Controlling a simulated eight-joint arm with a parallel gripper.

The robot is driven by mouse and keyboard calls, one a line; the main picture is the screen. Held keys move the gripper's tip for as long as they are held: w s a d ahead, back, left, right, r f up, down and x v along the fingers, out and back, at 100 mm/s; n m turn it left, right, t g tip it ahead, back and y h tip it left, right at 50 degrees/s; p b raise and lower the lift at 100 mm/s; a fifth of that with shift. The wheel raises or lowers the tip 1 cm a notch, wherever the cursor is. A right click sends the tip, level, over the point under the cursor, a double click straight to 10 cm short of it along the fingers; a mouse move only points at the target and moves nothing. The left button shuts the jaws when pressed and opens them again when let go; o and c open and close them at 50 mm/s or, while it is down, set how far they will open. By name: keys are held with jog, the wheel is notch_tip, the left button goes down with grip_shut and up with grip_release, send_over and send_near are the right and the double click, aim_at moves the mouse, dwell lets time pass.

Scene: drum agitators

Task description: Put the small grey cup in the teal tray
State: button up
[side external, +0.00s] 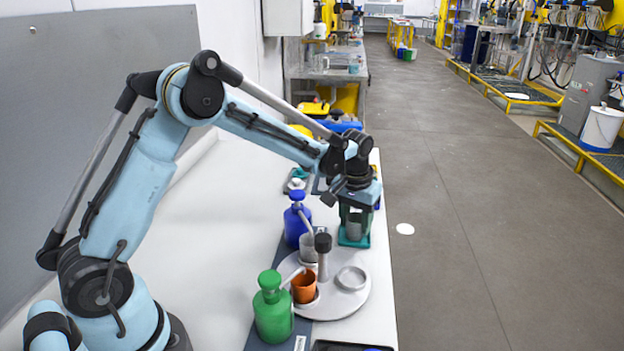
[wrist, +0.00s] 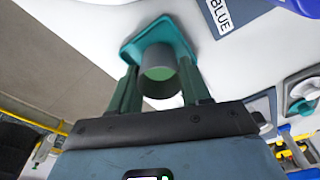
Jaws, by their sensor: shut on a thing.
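The small grey cup (wrist: 158,78) is upright between the fingers of my gripper (wrist: 158,68) in the wrist view, and the gripper is shut on it. In the side view the cup (side external: 354,231) shows between the fingers of my gripper (side external: 355,222), which points down. The teal tray (side external: 352,241) is at the table's right edge, directly under the gripper. The tray also shows in the wrist view (wrist: 153,33) around and behind the cup. I cannot tell whether the cup's base touches the tray.
A white round turntable (side external: 343,302) holds an orange cup (side external: 304,287), another greyish cup (side external: 309,247) and a black-topped post (side external: 323,243). A blue pump bottle (side external: 297,222) and a green one (side external: 273,312) stand at its left. The table's left part is clear.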

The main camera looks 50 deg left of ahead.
jog(key=o, duration=1.1)
jog(key=o, duration=0.3)
jog(key=shift+r, duration=0.2)
jog(key=shift+r, duration=3.6)
